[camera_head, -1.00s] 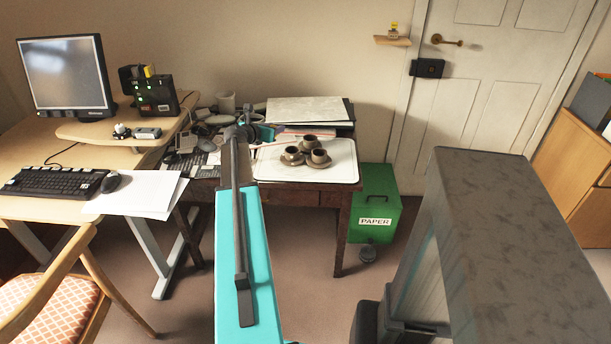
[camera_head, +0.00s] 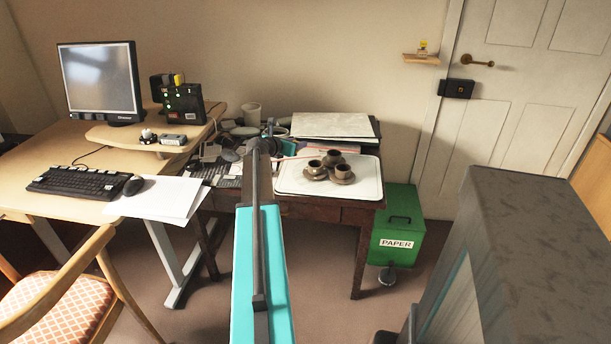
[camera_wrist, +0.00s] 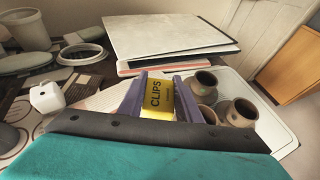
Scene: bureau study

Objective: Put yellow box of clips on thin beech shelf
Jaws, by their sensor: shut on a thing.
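The yellow box of clips (camera_wrist: 157,97), lettered CLIPS, stands between the two purple-grey fingers of my gripper (camera_wrist: 160,95) in the wrist view. My gripper is shut on it, over the cluttered dark desk. In the head view my gripper (camera_head: 268,130) is small and mostly hidden behind my arm, and I cannot make out the box there. The thin beech shelf (camera_head: 421,59) is on the wall left of the door, well to the right of and beyond my gripper. A small item with a yellow top (camera_head: 423,47) stands on the shelf.
A white tray (camera_head: 290,186) with three brown cups lies beside my gripper. Large flat folders (camera_head: 330,125) lie behind it. A monitor (camera_head: 98,80) and keyboard stand on the left desk. A green paper bin (camera_head: 398,225) stands on the floor. A black lock box (camera_head: 456,88) is on the door.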

